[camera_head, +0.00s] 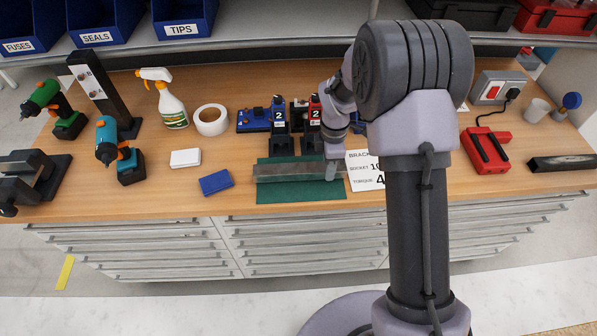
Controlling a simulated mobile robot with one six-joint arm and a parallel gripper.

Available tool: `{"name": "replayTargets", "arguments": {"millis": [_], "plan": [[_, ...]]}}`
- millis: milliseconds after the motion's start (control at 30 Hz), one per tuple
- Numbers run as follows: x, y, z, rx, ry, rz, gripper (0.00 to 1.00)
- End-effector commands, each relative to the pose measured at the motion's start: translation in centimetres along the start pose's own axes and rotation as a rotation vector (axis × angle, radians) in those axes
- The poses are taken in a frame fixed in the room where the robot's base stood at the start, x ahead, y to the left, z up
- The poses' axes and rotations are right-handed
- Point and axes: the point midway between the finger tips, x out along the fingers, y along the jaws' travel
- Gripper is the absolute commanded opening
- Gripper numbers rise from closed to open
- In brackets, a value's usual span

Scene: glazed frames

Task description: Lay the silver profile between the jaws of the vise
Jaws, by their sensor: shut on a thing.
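The silver profile (285,171) is a long grey bar lying left to right over the green mat (270,195). My gripper (332,174) points down and is shut on the profile near its right end. My wrist hides part of that end, and I cannot tell whether the bar touches the mat. The dark vise (32,178) stands at the far left of the bench, well away from my gripper. The gap between its jaws is hard to make out from here.
Two numbered holders (280,130) stand behind the mat.

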Motion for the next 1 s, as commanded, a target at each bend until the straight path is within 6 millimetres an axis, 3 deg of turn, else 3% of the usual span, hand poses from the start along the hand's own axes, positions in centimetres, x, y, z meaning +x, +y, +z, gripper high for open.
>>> {"name": "replayTargets", "arguments": {"millis": [800,1000], "plan": [[-6.1,0.0,0.0,0.0,0.0,0.0,0.0],[-6.3,0.0,0.0,0.0,0.0,0.0,0.0]]}}
